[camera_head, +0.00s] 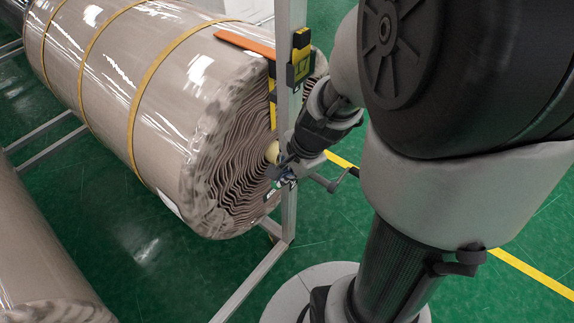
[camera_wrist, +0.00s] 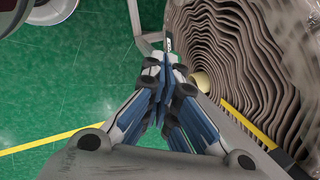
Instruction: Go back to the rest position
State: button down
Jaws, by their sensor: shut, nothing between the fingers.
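My gripper (camera_wrist: 162,85) is shut with nothing between its fingers, seen from behind in the wrist view. In the head view my gripper (camera_head: 283,172) is beside the end face of a large wrapped roll (camera_head: 130,75), partly hidden by my wrist and a grey post. The roll's layered end face (camera_wrist: 225,60) fills the right of the wrist view. A pale core end (camera_wrist: 200,82) shows just right of the fingers. I cannot tell whether the fingers touch the roll.
A grey upright post (camera_head: 289,120) of the rack stands close to my gripper, carrying a yellow and black device (camera_head: 300,58). An orange piece (camera_head: 245,44) lies on the roll. A second roll (camera_head: 40,255) is at the lower left. Green floor (camera_head: 150,260) lies open between.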

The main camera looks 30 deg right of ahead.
jog(key=shift+s+a+r, duration=0.25)
jog(key=shift+a+r, duration=0.05)
jog(key=shift+r, duration=0.05)
jog(key=s+a+r+n, duration=0.4)
jog(key=s+r+n, duration=0.2)
jog(key=n, duration=0.3)
jog(key=s+a+r+n+t+h, duration=0.1)
jog(key=s+a+r+n, duration=0.3)
jog(key=r+n, duration=0.3)
jog(key=shift+s+a+r+n+b, duration=0.15)
jog(key=shift+s+a+n+b, duration=0.3)
jog(key=shift+s+n, duration=0.45)
